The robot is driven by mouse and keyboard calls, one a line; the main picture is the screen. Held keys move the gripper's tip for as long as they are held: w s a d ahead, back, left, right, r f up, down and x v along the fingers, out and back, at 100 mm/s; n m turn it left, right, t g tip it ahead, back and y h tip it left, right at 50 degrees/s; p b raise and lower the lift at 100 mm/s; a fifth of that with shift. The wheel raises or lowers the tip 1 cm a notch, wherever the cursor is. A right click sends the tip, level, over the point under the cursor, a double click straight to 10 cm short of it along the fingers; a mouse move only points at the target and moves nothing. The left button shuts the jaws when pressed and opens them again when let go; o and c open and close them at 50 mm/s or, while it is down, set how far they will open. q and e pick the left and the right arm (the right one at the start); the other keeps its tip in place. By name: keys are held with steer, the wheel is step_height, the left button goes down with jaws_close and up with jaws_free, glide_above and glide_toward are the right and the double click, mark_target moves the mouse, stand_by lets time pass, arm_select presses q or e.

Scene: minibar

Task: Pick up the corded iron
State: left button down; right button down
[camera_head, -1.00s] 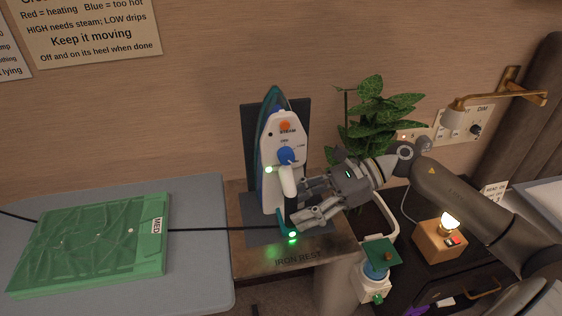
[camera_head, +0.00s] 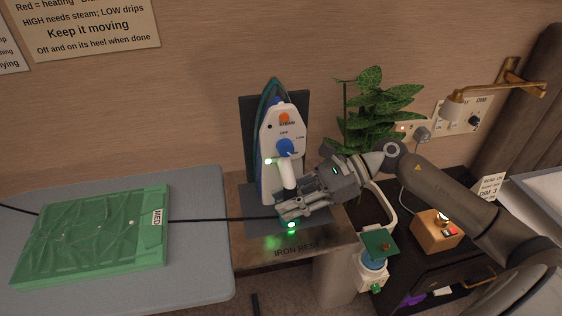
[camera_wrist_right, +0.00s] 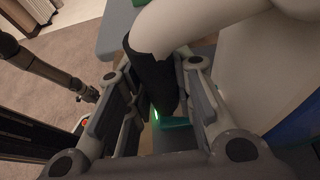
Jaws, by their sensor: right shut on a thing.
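The corded iron (camera_head: 268,140) stands upright on its heel on the iron rest (camera_head: 250,253), with its soleplate towards the dark back plate. It is white and teal, with an orange button, a blue dial and a green light at its heel. My right gripper (camera_head: 287,206) comes in from the right and is shut on the lower, black part of the iron's handle. In the right wrist view, the black handle (camera_wrist_right: 152,70) lies between the fingers. The black cord (camera_head: 225,220) runs left from the heel. My left gripper is out of view.
An ironing board (camera_head: 200,258) with a green folded cloth (camera_head: 95,235) is at the left. Right of the iron are a plant (camera_head: 375,115), a small lamp box (camera_head: 436,231) and a white bottle-like item with a green top (camera_head: 376,246). A brass wall lamp (camera_head: 500,90) juts out at the right.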

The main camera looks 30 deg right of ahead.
steer(key=shift+r, duration=0.25)
